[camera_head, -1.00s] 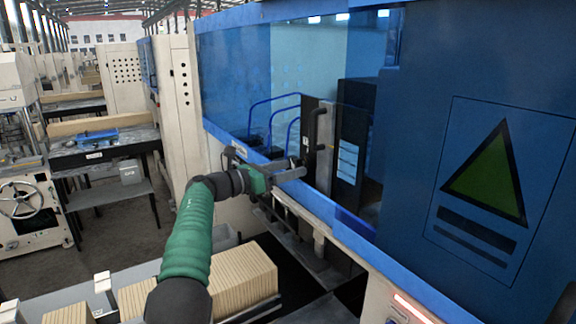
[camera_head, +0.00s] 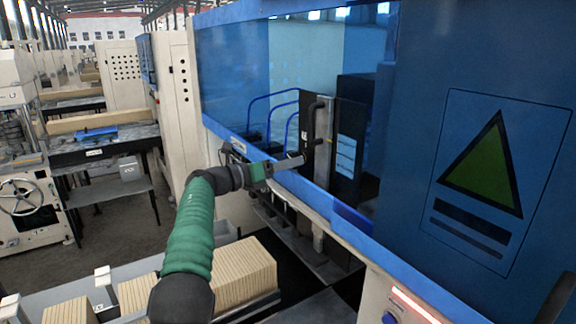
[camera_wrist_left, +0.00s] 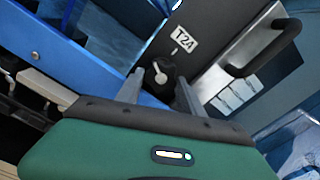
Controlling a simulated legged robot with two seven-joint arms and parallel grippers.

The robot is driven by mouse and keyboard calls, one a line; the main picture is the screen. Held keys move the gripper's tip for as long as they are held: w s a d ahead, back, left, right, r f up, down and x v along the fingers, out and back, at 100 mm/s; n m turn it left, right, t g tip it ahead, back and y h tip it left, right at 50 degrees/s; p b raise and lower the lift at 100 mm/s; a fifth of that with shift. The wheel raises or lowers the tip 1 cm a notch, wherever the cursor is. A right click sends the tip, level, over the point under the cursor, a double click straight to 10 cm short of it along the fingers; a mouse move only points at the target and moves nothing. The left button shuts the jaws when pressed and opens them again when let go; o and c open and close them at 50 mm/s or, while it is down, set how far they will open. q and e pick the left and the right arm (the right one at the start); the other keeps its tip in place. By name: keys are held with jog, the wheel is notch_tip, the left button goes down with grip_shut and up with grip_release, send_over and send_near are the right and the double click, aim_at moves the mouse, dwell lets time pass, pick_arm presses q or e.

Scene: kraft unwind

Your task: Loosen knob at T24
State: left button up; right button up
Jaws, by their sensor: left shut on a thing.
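The T24 label (camera_wrist_left: 183,41) is a white tag on a dark panel (camera_wrist_left: 205,22) in the left wrist view. Just below it is the knob (camera_wrist_left: 161,68), small, with a pale grey face and dark parts. My left gripper (camera_wrist_left: 160,78) has one grey finger on each side of the knob and is shut on it. In the head view my left arm reaches from the bottom to the machine, and the gripper (camera_head: 303,158) meets the dark panel. The knob is too small to make out there. My right gripper is not in view.
A black bar handle (camera_wrist_left: 268,48) stands out close to the knob's right. A blue rail (camera_head: 300,187) runs below the machine's window. Stacked tan boards (camera_head: 244,274) lie below my arm. A large blue door with a green triangle (camera_head: 484,172) is at right.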

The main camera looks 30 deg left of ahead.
pick_arm(q)
jog(key=o, duration=1.4)
jog(key=shift+w+a, duration=0.1)
jog(key=shift+w, duration=0.05)
jog(key=shift+f, duration=0.15)
